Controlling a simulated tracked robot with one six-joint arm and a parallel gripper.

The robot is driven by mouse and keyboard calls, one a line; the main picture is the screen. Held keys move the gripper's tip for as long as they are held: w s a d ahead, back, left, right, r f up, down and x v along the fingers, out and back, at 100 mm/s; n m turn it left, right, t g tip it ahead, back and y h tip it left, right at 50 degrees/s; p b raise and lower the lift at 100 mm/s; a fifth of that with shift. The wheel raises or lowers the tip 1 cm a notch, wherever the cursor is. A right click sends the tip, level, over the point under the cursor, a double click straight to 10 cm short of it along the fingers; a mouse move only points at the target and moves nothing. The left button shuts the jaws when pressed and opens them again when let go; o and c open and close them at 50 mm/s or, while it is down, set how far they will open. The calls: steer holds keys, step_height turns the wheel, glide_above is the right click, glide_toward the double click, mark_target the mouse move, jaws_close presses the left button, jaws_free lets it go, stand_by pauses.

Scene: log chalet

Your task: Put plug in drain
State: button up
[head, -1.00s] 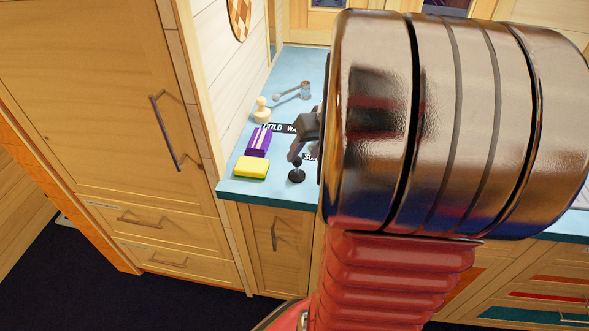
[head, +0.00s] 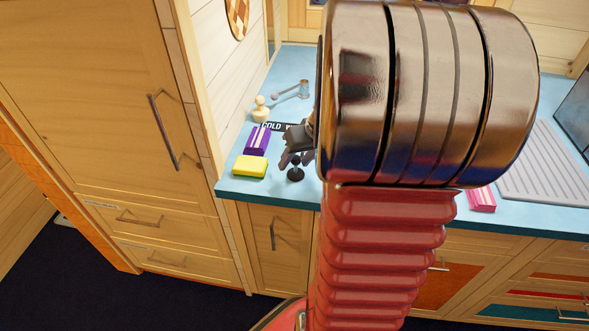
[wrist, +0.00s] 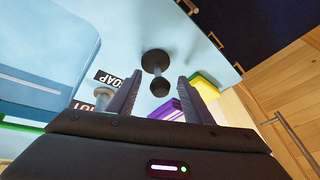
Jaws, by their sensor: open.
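The black plug (head: 296,173) stands on the blue countertop near its front edge, to the right of a yellow sponge. The wrist view also shows the plug (wrist: 155,60), with its round knob toward my gripper. My gripper (wrist: 160,78) is open, its two fingers apart on either side of the knob, with nothing held. In the head view my gripper (head: 297,158) is just above and behind the plug, partly hidden by my arm. I cannot tell if a finger touches the plug. The drain is not visible in either view.
The yellow sponge (head: 249,167), a purple box (head: 257,140), a cream knobbed object (head: 261,108) and a grey tool (head: 291,91) lie left of and behind the plug. A pink striped item (head: 481,198) and a ribbed drainboard (head: 550,165) are at right. My arm hides the middle.

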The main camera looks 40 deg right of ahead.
mark_target(296, 156)
steer(key=shift+c, duration=0.5)
steer(key=c, duration=1)
steer(key=shift+r, duration=0.1)
step_height(296, 156, up, 10)
steer(key=shift+f, duration=0.1)
